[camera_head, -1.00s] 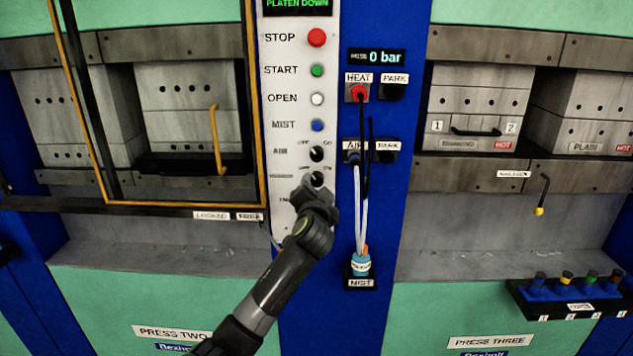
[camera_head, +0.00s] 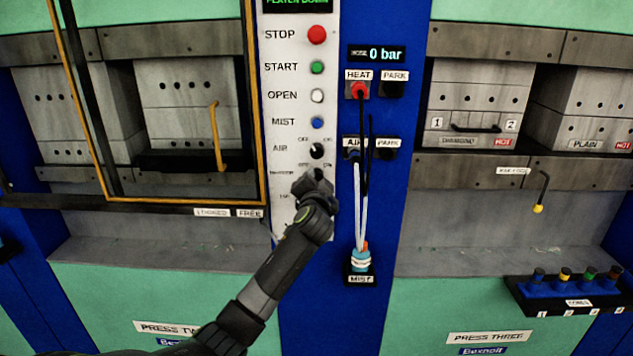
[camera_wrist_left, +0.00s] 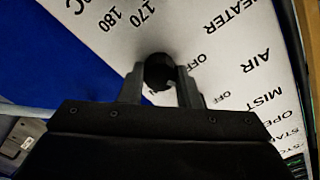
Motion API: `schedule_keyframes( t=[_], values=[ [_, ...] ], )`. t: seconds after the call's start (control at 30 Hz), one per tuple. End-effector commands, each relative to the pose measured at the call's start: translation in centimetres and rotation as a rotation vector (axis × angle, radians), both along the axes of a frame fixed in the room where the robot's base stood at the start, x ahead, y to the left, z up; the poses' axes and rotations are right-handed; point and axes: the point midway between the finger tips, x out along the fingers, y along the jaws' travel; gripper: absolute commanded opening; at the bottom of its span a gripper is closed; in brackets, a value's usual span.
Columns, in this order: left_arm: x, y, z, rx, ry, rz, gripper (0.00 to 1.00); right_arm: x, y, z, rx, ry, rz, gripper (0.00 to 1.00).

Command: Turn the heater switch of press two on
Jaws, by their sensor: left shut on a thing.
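The press two control panel (camera_head: 287,205) is a white upright strip with buttons and black rotary switches. The heater switch (camera_head: 318,174) is the lower dark knob, under the air switch (camera_head: 316,151), and is mostly hidden by my left gripper (camera_head: 317,184). In the left wrist view, my left gripper (camera_wrist_left: 162,84) has its two fingers on either side of the round black heater switch (camera_wrist_left: 158,70), shut on it. Which way the switch points cannot be told. My right gripper is not in view.
A yellow-framed guard (camera_head: 258,120) stands close on the left. Press three's tool rack (camera_head: 565,295) is at the lower right.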

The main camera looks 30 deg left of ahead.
Motion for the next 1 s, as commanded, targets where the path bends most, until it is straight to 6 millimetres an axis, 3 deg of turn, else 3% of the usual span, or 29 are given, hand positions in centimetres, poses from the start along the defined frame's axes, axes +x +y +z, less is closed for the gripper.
schedule_keyframes(
  t=[0.47, 1.0],
  values=[
    [0.0, 0.0, 0.2, 0.106, 0.066, 0.000, 0.07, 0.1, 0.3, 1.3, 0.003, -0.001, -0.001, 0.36],
    [0.0, 0.0, 0.3, 0.521, 0.323, 0.001, 0.07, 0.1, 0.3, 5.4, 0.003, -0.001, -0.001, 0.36]
  ],
)
